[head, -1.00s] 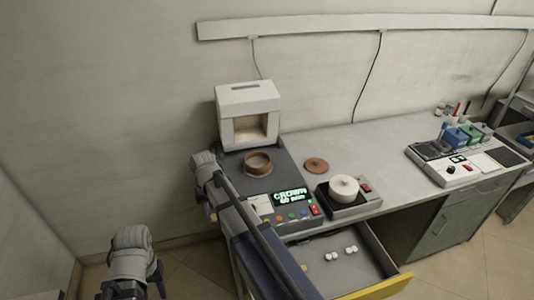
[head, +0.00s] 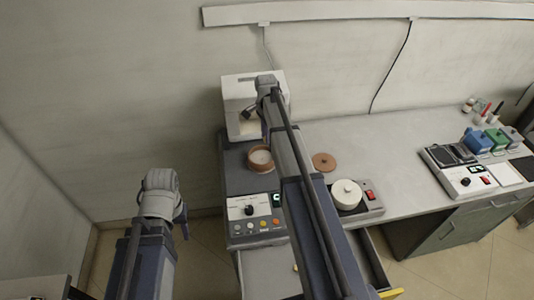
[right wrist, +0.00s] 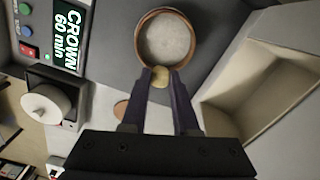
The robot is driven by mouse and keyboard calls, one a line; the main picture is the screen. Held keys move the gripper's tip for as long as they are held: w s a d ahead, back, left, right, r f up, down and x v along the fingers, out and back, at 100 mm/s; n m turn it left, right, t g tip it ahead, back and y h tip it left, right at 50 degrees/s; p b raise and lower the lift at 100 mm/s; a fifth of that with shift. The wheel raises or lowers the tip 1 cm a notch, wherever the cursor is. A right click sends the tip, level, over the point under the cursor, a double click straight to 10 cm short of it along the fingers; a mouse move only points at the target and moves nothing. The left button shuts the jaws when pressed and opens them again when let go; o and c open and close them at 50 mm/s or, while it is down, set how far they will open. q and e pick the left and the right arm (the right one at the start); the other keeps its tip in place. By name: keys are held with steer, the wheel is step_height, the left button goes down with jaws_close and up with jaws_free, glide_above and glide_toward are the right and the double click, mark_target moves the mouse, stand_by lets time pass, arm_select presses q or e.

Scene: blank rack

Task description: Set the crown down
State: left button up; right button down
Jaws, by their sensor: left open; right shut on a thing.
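The crown (right wrist: 159,80) is a small pale yellow piece between the fingertips of my right gripper (right wrist: 160,76) in the right wrist view. The gripper is shut on it at the near rim of a round brown dish (right wrist: 140,42). Whether the crown touches the rim is unclear. The dish has a pale grey inside and also shows in the head view (head: 250,161). There my right gripper (head: 248,112) is in front of the white furnace, and the crown cannot be made out. My left gripper (head: 182,224) is open, low at the left, away from the bench.
The white furnace (head: 236,82) stands behind the dish. A control panel (head: 245,208) reads CROWN 60 min in the wrist view. A brown lid disc (head: 324,161) and a white round pot (head: 346,190) are to the right. An open drawer (head: 388,291) is below, partly hidden by my arm.

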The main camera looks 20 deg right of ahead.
mark_target(266, 158)
steer(key=shift+d, duration=0.15)
steer(key=shift+f+b, duration=0.6)
steer(key=shift+b, duration=0.05)
step_height(266, 158, down, 9)
steer(key=b, duration=0.9)
steer(key=shift+r, duration=0.15)
steer(key=c, duration=1.1)
jaws_free()
steer(key=shift+f, duration=0.25)
steer(key=shift+c, duration=0.2)
steer(key=shift+o, duration=1)
steer(key=shift+r, duration=0.1)
